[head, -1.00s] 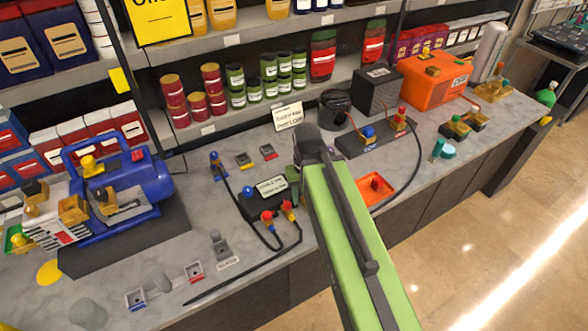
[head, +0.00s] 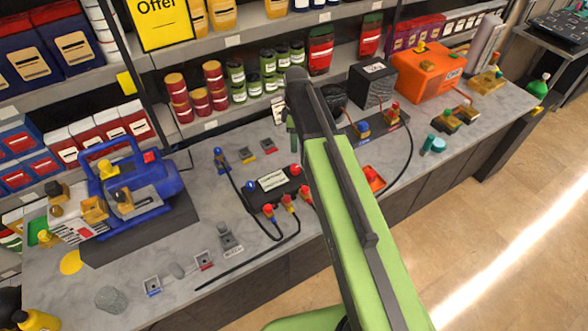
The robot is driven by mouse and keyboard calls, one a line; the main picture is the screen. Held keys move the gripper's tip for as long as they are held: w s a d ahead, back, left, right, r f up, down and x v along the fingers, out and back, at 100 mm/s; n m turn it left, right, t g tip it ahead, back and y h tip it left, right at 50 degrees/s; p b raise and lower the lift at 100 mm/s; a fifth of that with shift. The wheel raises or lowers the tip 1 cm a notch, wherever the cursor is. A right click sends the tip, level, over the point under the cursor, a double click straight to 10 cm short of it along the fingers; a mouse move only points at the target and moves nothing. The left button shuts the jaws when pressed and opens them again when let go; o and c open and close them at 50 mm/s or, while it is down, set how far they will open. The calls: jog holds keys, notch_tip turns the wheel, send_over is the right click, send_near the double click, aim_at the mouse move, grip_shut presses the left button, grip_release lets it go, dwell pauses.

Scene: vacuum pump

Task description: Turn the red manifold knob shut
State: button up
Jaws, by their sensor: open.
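The black manifold (head: 272,187) with a white label lies on the grey counter near the middle of the head view. Its blue knob (head: 249,187) is at the left end. Its red knob (head: 295,170) is at the right end, just left of my green arm. Several red-and-yellow hose fittings (head: 268,210) line its front edge. My gripper (head: 290,121) shows only as a small dark green part below the dark wrist, apart from the red knob and above it in the picture. Nothing shows in it. Its fingertips are mostly hidden, as is part of the manifold's right side.
A blue pump (head: 132,180) stands at the left. A small dark stand with blue and red fittings (head: 363,127) and an orange case (head: 428,70) are at the right. Black hoses run across the counter. Shelves with jars and boxes rise behind.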

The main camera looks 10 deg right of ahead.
aim_at(296, 167)
notch_tip(296, 167, down, 15)
jog(key=b, duration=1.4)
jog(key=shift+f, duration=0.2)
jog(key=shift+r, duration=0.1)
